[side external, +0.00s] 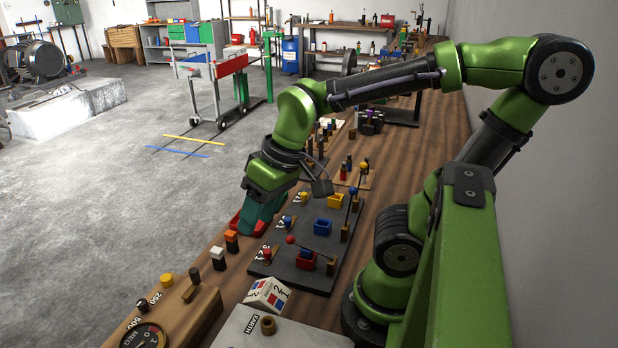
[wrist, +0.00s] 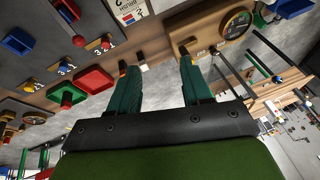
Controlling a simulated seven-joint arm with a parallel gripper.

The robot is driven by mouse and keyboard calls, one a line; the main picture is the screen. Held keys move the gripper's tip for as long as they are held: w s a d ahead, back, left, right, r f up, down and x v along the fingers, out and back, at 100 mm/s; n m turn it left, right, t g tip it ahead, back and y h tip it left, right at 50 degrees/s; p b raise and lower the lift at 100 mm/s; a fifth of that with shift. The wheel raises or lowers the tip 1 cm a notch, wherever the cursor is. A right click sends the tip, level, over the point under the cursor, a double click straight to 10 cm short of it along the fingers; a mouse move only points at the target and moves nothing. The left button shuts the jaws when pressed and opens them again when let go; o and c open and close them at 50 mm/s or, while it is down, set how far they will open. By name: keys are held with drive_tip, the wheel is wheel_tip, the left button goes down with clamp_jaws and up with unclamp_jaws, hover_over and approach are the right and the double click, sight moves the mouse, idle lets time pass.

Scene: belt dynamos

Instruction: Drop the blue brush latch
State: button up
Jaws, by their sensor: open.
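The blue brush latch (side external: 353,191) is a thin lever with a blue ball on top. It stands upright at the right side of a dark board in the side view, beside a blue box (side external: 320,228). The blue box also shows at the left of the wrist view (wrist: 17,41); I cannot make out the blue latch there. My gripper (side external: 251,226) is open, its teal fingers pointing down near the board's left edge, apart from the latch. In the wrist view the space between the fingertips (wrist: 153,58) is empty.
The red-balled latch (side external: 290,240) lies tilted over a red box (side external: 305,259). The yellow-balled latch (side external: 364,167) stands upright behind the blue one. A red tray (wrist: 93,78) and a green tray (wrist: 66,95) lie near my fingers. A meter panel (side external: 150,335) stands in front.

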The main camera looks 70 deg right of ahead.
drive_tip(key=s+d+f+n+g+h, duration=0.2)
drive_tip(key=f+n+g+h, duration=0.1)
drive_tip(key=f+g, duration=0.2)
drive_tip(key=s+d+f+n+g+h, duration=0.2)
drive_tip(key=f+n+g, duration=0.1)
drive_tip(key=f+g, duration=0.15)
drive_tip(key=d+n+g+h, duration=0.1)
drive_tip(key=d+h, duration=0.1)
drive_tip(key=h, duration=0.1)
drive_tip(key=d+n+g+h, duration=0.2)
drive_tip(key=h, duration=0.2)
drive_tip(key=d+r+n+g+h, duration=0.1)
drive_tip(key=d+h, duration=0.1)
drive_tip(key=h, duration=0.1)
drive_tip(key=shift+w+d+n+h, duration=0.1)
drive_tip(key=shift+w+n+h, duration=0.2)
drive_tip(key=shift+w+n, duration=0.1)
drive_tip(key=shift+w+d+r+g+h, duration=0.1)
drive_tip(key=shift+w+r+g+h, duration=0.25)
drive_tip(key=shift+h, duration=0.35)
drive_tip(key=x, duration=1.7)
drive_tip(key=shift+s, duration=0.1)
clamp_jaws()
